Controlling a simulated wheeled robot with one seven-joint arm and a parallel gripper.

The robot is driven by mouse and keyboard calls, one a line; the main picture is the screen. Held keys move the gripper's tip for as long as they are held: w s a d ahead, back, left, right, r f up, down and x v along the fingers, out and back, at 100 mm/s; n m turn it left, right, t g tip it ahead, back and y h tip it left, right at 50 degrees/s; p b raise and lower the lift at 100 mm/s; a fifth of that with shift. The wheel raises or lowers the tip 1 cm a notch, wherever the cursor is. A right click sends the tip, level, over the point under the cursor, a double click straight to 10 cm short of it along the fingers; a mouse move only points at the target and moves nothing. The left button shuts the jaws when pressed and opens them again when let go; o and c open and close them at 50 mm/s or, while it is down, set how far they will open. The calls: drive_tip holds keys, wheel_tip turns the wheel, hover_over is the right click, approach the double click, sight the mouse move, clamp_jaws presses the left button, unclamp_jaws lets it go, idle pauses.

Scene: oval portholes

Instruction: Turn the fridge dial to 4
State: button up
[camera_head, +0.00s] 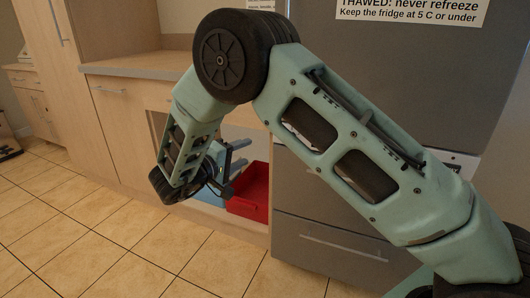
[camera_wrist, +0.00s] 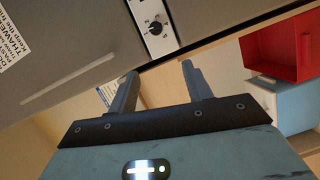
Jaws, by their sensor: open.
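The fridge (camera_head: 345,45) is a grey front at the right of the head view, with my arm across it. In the wrist view the fridge (camera_wrist: 70,50) fills the upper left. The dial (camera_wrist: 156,29) is a small dark round knob on a pale plate with marks around it, near the fridge's edge. The marks are too small to read. My gripper (camera_wrist: 158,88) is open and empty, its fingers pointing towards the dial and apart from it. In the head view my gripper (camera_head: 238,165) is in front of the open cupboard; the dial is not visible there.
A red bin (camera_head: 250,190) and a blue bin (camera_wrist: 290,105) stand at the open cupboard space left of the fridge. A worktop (camera_head: 140,66) runs above it. A long handle (camera_head: 345,248) crosses the lower fridge front. The tiled floor (camera_head: 110,240) is clear at left.

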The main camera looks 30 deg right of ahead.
drive_tip(key=w+d+f+g+h+b, duration=0.1)
drive_tip(key=w+d+b, duration=0.3)
drive_tip(key=d, duration=1.2)
drive_tip(key=shift+w+d+f, duration=0.15)
drive_tip(key=shift+d+f, duration=0.05)
drive_tip(key=shift+d, duration=0.2)
drive_tip(key=c, duration=1)
